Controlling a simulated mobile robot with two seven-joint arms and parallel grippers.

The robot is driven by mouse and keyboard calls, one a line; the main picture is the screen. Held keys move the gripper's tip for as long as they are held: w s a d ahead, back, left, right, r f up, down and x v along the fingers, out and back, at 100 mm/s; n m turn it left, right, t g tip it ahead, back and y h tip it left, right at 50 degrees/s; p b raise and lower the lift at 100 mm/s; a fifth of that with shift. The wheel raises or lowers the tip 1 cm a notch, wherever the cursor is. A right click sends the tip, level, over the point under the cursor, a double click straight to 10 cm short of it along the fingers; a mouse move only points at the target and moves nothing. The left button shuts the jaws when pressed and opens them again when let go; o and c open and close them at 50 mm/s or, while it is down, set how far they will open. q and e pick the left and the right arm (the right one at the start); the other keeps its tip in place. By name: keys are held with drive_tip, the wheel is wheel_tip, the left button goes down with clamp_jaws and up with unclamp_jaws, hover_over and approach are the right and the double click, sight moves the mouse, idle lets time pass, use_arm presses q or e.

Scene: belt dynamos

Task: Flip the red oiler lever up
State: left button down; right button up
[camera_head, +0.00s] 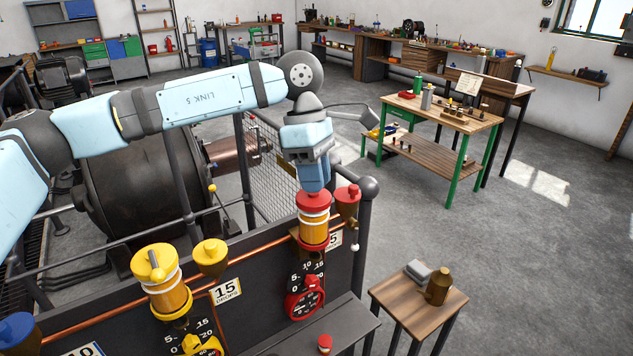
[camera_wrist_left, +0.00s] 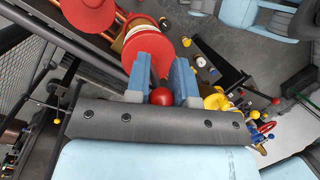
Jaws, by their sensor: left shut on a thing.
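The red oiler (camera_head: 314,232) stands at the right end of the dark panel, with a red cap and an amber glass body. My left gripper (camera_head: 315,186) is directly above its cap, coming down from above. In the left wrist view, the gripper's two blue fingers (camera_wrist_left: 162,80) are shut on a small red ball, the tip of the red oiler lever (camera_wrist_left: 161,96). The oiler's red cap (camera_wrist_left: 150,50) shows just beyond the fingertips. In the head view the lever is hidden behind the gripper, so its exact tilt cannot be told. My right gripper is not in view.
A red funnel cup (camera_head: 347,203) stands close beside the oiler. A red dial (camera_head: 304,299) sits below it. A yellow oiler (camera_head: 163,280) and yellow cup (camera_head: 210,257) are to the left. A copper pipe runs along the panel. A small wooden table (camera_head: 391,293) stands at right.

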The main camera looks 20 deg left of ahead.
use_arm(q)
drive_tip(key=shift+s, duration=0.1)
drive_tip(key=c, duration=1)
unclamp_jaws()
drive_tip(key=b+v, duration=0.1)
drive_tip(key=v, duration=1.3)
drive_tip(key=shift+b, duration=0.3)
